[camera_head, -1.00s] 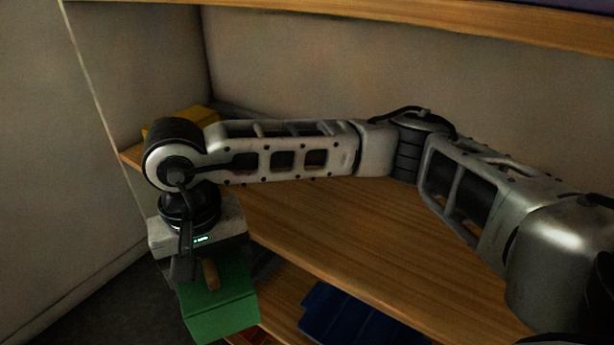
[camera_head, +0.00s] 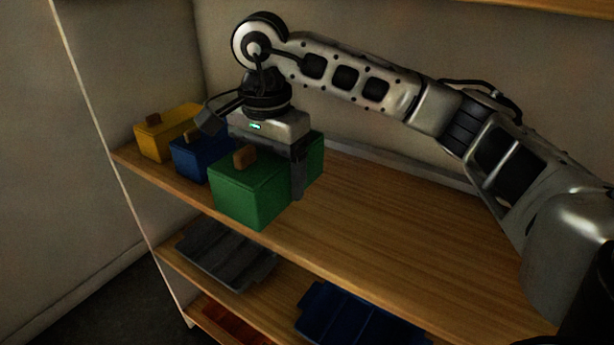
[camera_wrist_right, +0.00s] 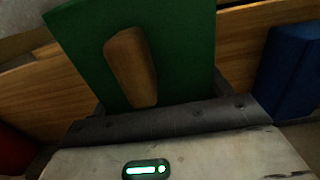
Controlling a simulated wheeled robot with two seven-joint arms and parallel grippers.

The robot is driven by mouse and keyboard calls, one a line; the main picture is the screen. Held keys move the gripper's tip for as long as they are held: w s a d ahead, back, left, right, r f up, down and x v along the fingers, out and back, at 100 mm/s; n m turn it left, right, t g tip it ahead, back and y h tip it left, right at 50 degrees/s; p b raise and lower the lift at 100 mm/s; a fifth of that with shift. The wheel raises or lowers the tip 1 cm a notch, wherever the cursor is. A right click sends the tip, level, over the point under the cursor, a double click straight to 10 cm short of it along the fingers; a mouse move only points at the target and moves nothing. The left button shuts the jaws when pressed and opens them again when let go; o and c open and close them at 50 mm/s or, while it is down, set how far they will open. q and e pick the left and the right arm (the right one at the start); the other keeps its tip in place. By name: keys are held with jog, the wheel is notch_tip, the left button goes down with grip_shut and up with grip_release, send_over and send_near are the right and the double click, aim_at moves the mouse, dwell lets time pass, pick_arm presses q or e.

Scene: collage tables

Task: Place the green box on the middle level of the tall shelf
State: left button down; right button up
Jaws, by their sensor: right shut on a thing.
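The green box (camera_head: 250,195) has a wooden handle on its face. My right gripper (camera_head: 270,160) is shut on it, coming from above, with one dark finger along its right side. The box is upright at the front part of the wooden shelf level (camera_head: 400,220) that also holds a blue and a yellow box. I cannot tell whether its bottom touches the board. In the right wrist view the green box (camera_wrist_right: 180,50) and its handle sit against the gripper. My left gripper is not in view.
The blue box (camera_head: 200,155) is just left of the green box, and the yellow box (camera_head: 165,130) beyond it. Grey (camera_head: 225,255) and blue (camera_head: 360,320) trays lie on the level below. The board to the right is clear. Another board (camera_head: 540,12) is overhead.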

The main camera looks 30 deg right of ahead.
jog(key=w+d, duration=0.1)
jog(key=d, duration=0.1)
jog(key=w+d, duration=0.1)
jog(key=d, duration=0.2)
jog(key=w+d+p, duration=0.1)
jog(key=d, duration=0.1)
jog(key=shift+d, duration=0.25)
notch_tip(320, 180, down, 2)
jog(key=shift+w+d+f, duration=0.1)
jog(key=shift+d, duration=0.05)
jog(key=shift+f, duration=0.6)
notch_tip(320, 180, down, 2)
jog(key=shift+f+p, duration=0.2)
jog(key=shift+p, duration=0.1)
jog(key=shift+d+f, duration=0.15)
jog(key=shift+f, duration=0.45)
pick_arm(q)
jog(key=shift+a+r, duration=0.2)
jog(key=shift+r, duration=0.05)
pick_arm(e)
jog(key=shift+f, duration=0.1)
